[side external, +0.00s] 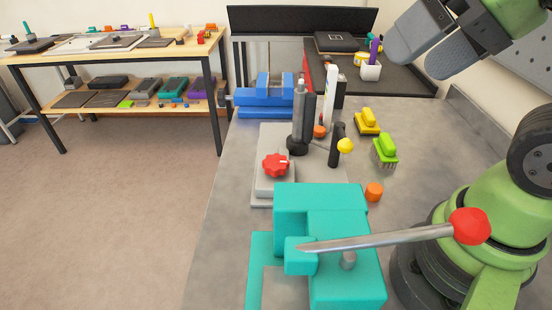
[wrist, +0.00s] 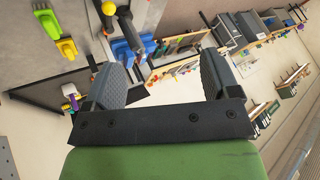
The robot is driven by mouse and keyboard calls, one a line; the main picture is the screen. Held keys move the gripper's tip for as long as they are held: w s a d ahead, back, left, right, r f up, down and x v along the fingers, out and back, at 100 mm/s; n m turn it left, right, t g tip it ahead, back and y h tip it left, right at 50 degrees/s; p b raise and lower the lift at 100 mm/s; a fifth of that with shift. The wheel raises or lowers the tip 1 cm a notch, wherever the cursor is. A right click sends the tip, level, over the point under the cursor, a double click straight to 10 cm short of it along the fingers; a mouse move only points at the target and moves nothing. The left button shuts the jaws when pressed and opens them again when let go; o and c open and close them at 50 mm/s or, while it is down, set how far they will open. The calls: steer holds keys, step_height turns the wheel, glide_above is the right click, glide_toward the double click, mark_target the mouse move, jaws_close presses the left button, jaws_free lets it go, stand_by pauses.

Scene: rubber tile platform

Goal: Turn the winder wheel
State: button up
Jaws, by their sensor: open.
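A red lobed knob (side external: 276,165) sits on a grey block of a grey device in the middle of the side view. It is the most wheel-like part I see, but I cannot tell for sure that it is the winder wheel. A dark upright cylinder (side external: 303,118) and a post with a yellow ball (side external: 345,146) stand beside it. My gripper (side external: 412,62) is open and empty, high at the upper right, well apart from the knob. In the wrist view its two grey fingers (wrist: 163,65) are spread with nothing between them. The red knob does not show there.
A teal machine (side external: 320,200) with a long red-tipped lever (side external: 400,239) stands in front. A blue vise (side external: 264,98) is behind. Yellow (side external: 367,122) and green (side external: 384,150) brushes, an orange piece (side external: 374,192) and a white cup (side external: 370,70) are to the right.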

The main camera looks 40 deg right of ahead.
steer(key=n+g+h, duration=0.2)
steer(key=n+g, duration=0.5)
steer(key=n, duration=0.8)
glide_above(275, 162)
step_height(275, 162, down, 16)
step_height(275, 162, down, 10)
steer(key=shift+r, duration=0.2)
steer(key=c, duration=0.9)
